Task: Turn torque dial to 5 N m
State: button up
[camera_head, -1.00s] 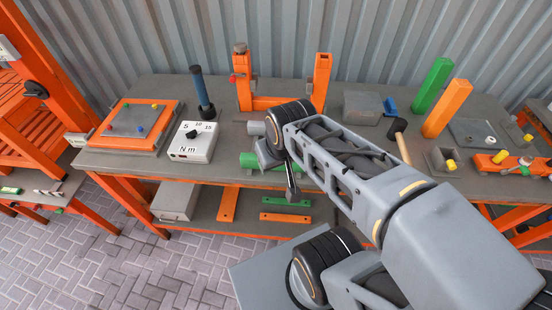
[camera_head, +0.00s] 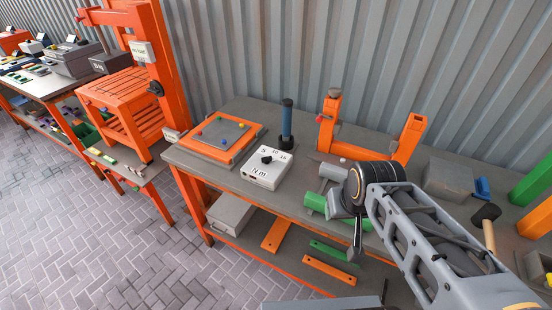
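The torque dial is a black knob (camera_head: 267,159) on top of a white box (camera_head: 262,178) marked 5, 10, 15 and "N m". The box sits near the front edge of the grey workbench (camera_head: 222,176), left of my arm. The knob's exact setting is too small to read. My gripper (camera_head: 356,252) hangs down at the end of my arm, to the right of the box and in front of the bench edge. It is apart from the dial. Its fingers are small and seen edge-on, so I cannot tell whether they are open or shut.
A dark blue-handled tool (camera_head: 287,122) stands upright just behind the box. An orange tray (camera_head: 210,138) lies to its left. An orange bracket (camera_head: 365,152) stands behind my arm. Green cylinders (camera_head: 318,203) lie between box and arm. Paved floor in front is clear.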

aim_at(267, 160)
jog(key=u, duration=0.45)
jog(key=k, duration=1.15)
jog(key=u, duration=1.1)
jog(key=i, duration=1.4)
jog(key=z, duration=1.05)
jog(key=i, duration=0.7)
jog(key=z, duration=0.85)
